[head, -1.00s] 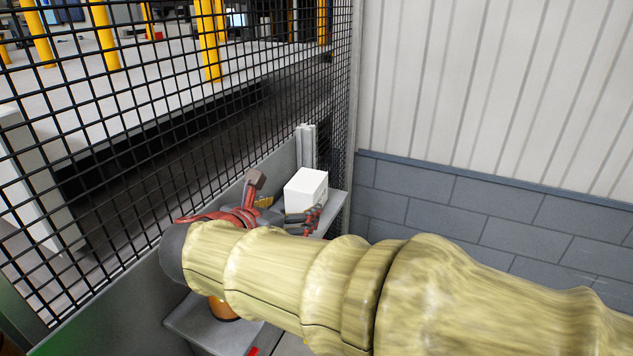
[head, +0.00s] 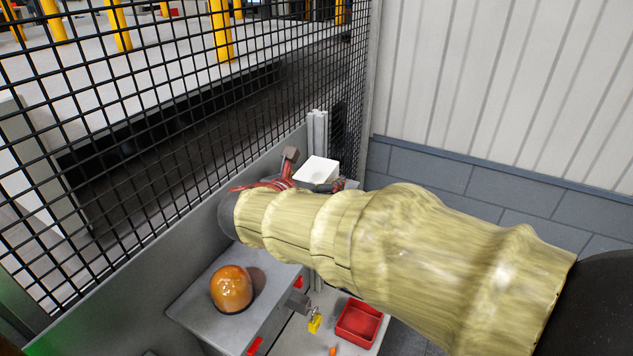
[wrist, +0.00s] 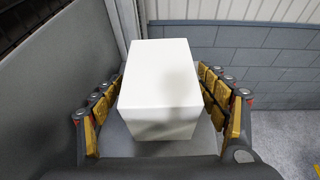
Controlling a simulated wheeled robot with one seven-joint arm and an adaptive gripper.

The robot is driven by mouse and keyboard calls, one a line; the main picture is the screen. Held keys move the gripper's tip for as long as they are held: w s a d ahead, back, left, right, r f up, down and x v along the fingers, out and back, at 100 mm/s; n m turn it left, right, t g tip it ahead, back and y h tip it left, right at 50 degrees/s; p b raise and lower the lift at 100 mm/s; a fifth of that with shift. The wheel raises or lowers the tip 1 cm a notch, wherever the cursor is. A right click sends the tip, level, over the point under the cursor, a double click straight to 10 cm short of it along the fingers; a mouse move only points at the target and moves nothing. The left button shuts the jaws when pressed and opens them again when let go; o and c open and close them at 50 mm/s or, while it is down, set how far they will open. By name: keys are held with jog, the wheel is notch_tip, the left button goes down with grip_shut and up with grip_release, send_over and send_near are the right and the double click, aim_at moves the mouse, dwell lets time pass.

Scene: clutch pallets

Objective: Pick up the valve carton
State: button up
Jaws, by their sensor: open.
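The valve carton appears to be the plain white box (head: 318,169), standing on a grey shelf in the far corner by the mesh fence. In the wrist view the white box (wrist: 160,85) fills the middle, its top and near face showing. My gripper (wrist: 165,105) is open, with one finger on each side of the box. Narrow gaps seem to show beside the box, so I cannot tell that either finger touches it. In the head view my sleeved arm hides most of the gripper and the lower part of the box.
A low cabinet top (head: 195,318) carries an orange dome-shaped object (head: 231,289). A red bin (head: 359,322) and a yellow padlock (head: 314,323) are below my arm. The mesh fence (head: 150,130) is at left, a block wall (head: 500,210) at right.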

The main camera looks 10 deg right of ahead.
jog(key=shift+c, duration=1.2)
jog(key=c, duration=1.1)
jog(key=shift+c, duration=0.9)
